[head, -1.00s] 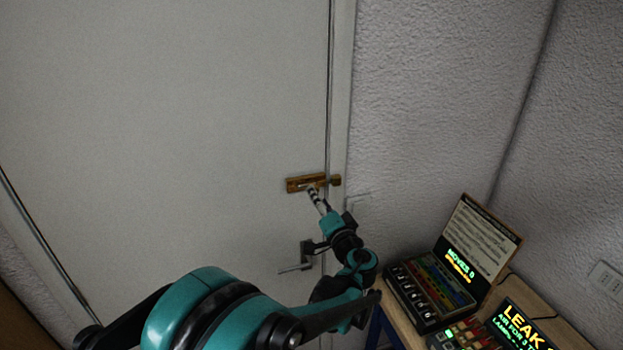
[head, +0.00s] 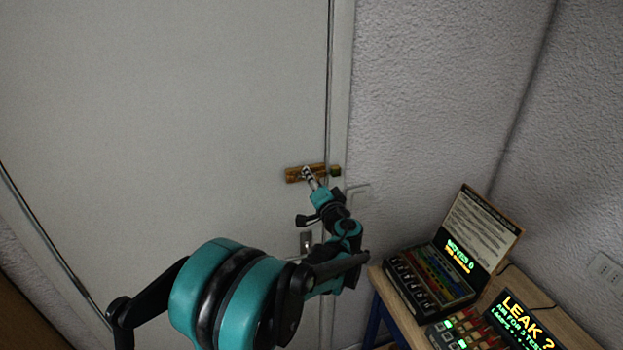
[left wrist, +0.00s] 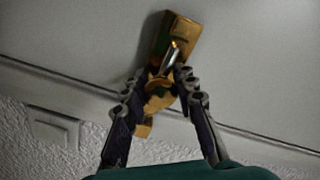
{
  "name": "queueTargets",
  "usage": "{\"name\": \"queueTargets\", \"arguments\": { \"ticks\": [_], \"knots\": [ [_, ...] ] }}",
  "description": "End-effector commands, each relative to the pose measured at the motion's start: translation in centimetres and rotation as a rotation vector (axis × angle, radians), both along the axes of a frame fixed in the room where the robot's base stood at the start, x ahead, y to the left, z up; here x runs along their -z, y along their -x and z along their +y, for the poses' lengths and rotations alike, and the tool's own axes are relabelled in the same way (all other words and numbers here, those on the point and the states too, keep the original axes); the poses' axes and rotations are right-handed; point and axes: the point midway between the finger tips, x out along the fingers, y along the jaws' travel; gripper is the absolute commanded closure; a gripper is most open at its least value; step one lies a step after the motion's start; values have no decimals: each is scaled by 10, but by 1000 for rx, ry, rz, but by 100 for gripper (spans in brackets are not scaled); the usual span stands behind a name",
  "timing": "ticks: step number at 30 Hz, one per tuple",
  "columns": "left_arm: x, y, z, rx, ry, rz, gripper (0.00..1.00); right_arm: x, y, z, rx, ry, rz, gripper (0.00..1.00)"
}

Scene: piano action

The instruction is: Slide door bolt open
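A brass door bolt (head: 293,174) is mounted sideways on the white door near its right edge. A small brass keeper (head: 336,171) sits on the frame beside it. My left gripper (head: 307,174) reaches up to the front of the bolt. In the left wrist view the two dark fingers (left wrist: 160,82) lie on either side of the bolt's knob (left wrist: 172,57), with brass showing between them. I cannot tell whether both fingers press on it. The fingers partly hide the bolt's middle. My right gripper is not in view.
A dark door handle (head: 306,240) is below the bolt, partly behind my arm. At the lower right a wooden table (head: 408,322) carries an open case (head: 432,285) and a lit "LEAK ?" display (head: 522,318). The textured wall is clear to the right of the door frame.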

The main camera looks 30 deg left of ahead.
Motion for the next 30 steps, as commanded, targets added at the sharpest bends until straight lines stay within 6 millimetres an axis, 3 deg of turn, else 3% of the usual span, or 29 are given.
{"name": "queueTargets", "arguments": {
  "ticks": [8, 15, 23, 24, 26, 27, 30],
  "knots": [
    [0, 1, 1, 0, 0, 0, 100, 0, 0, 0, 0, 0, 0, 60],
    [0, 26, 22, -2, 0, 0, 100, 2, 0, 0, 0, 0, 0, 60],
    [0, 28, 24, -3, 0, -1, 100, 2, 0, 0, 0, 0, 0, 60],
    [0, 28, 25, -4, 1, -1, 71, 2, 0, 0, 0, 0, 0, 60],
    [0, 28, 24, -2, 1, -1, 55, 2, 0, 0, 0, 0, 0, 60],
    [0, 28, 24, -2, 1, -1, 50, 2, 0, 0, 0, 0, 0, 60],
    [0, 28, 24, -1, 0, 0, 50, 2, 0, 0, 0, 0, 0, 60]
  ]
}}
